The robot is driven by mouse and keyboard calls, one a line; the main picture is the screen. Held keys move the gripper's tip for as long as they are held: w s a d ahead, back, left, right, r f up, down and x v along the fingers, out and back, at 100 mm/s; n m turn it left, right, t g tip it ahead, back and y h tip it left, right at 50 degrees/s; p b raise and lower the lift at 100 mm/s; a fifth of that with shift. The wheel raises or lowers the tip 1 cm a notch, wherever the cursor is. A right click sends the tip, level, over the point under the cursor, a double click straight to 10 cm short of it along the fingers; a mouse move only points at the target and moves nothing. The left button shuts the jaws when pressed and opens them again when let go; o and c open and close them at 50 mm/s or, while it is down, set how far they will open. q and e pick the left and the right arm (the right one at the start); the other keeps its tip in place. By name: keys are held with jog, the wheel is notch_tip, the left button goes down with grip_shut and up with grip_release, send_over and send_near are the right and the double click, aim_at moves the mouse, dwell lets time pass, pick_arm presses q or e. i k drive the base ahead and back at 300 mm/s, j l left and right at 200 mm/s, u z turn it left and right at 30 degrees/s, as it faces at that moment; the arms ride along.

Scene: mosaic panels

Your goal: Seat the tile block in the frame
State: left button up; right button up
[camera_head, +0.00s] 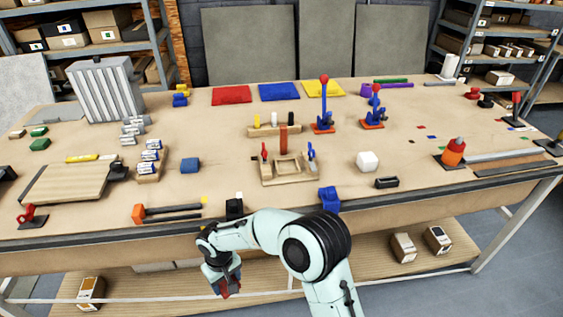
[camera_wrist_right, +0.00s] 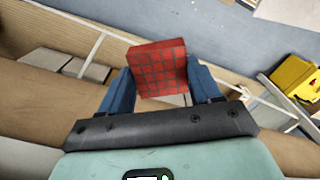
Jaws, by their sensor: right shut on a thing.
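The red tile block (camera_wrist_right: 158,62), with dark grid lines on its face, is held between the blue fingers of my right gripper (camera_wrist_right: 160,85) in the right wrist view. In the head view this gripper (camera_head: 226,282) hangs in front of the table's front edge, with a small red part of the block (camera_head: 232,288) showing. The wooden frame (camera_head: 287,181) with a square opening lies near the middle of the table, up and to the right of the gripper and well apart from it. Clamps with red and blue handles stand at its sides. My left gripper is out of view.
On the table (camera_head: 335,140), a blue clamp (camera_head: 329,198), a black block (camera_head: 234,207) and an orange-headed hammer (camera_head: 139,213) lie along the front edge. A wooden lower shelf (camera_head: 330,262) runs below.

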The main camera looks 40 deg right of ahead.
aim_at(287, 167)
jog(key=j+z, duration=0.15)
jog(key=z, duration=1.4)
jog(key=i+l, duration=0.1)
jog(key=l, duration=0.15)
jog(key=l+u, duration=0.25)
jog(key=i+l+u, duration=0.1)
jog(key=l+u, duration=0.15)
jog(key=l, duration=0.25)
